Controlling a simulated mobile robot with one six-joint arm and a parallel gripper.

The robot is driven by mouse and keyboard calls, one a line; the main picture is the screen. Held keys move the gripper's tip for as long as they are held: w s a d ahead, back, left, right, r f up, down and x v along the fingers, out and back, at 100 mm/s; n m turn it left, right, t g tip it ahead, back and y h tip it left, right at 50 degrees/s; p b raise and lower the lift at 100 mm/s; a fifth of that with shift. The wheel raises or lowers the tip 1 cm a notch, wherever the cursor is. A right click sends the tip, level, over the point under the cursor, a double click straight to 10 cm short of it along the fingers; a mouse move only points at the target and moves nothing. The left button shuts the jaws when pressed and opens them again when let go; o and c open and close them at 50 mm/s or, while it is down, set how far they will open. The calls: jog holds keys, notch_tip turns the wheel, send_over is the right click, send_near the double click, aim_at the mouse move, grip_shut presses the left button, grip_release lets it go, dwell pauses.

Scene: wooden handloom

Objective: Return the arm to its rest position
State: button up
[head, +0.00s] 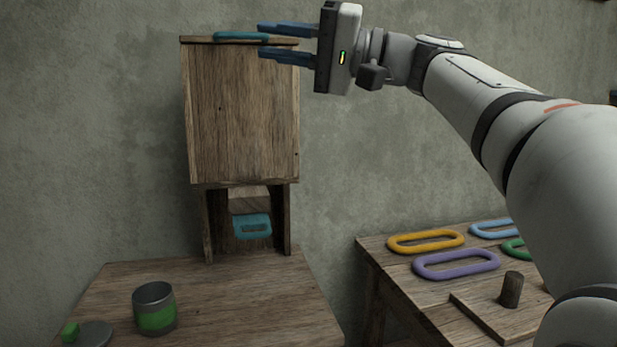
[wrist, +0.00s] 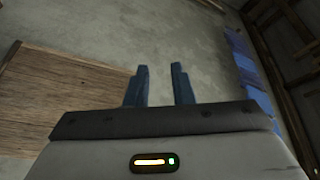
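My gripper (head: 261,41) is raised beside the upper right of a tall wooden cabinet (head: 240,110), its blue fingers pointing left. The fingers are apart with nothing between them; the wrist view also shows my gripper (wrist: 159,68) empty. A teal ring (head: 240,36) lies on top of the cabinet, close to the fingertips in the picture; I cannot tell the gap in depth. My arm reaches in from the right, bent above the right table.
A teal handle-like piece (head: 252,227) shows in the cabinet's lower opening. A grey and green can (head: 155,309) stands on the left table (head: 230,310). Yellow (head: 425,242) and purple (head: 456,265) rings lie on the right table, near a peg (head: 511,290) on a board.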

jog(key=d+f+m+t+h+p, duration=0.2)
jog(key=d+f+m+h+p, duration=0.3)
jog(key=f+h+p, duration=0.9)
jog(key=s+d+f+g+h+p, duration=0.1)
jog(key=s+d+f+h+p, duration=0.1)
jog(key=s+d+p, duration=0.5)
jog(key=s+d+f+n+g+h+p, duration=0.1)
jog(key=s+d+f+h+p, duration=0.2)
jog(key=p, duration=0.7)
jog(key=s+d+f, duration=0.2)
jog(key=s+d, duration=0.2)
jog(key=shift+s+f+h+p, duration=0.3)
jog(key=shift+s+p, duration=0.05)
jog(key=shift+s, duration=0.05)
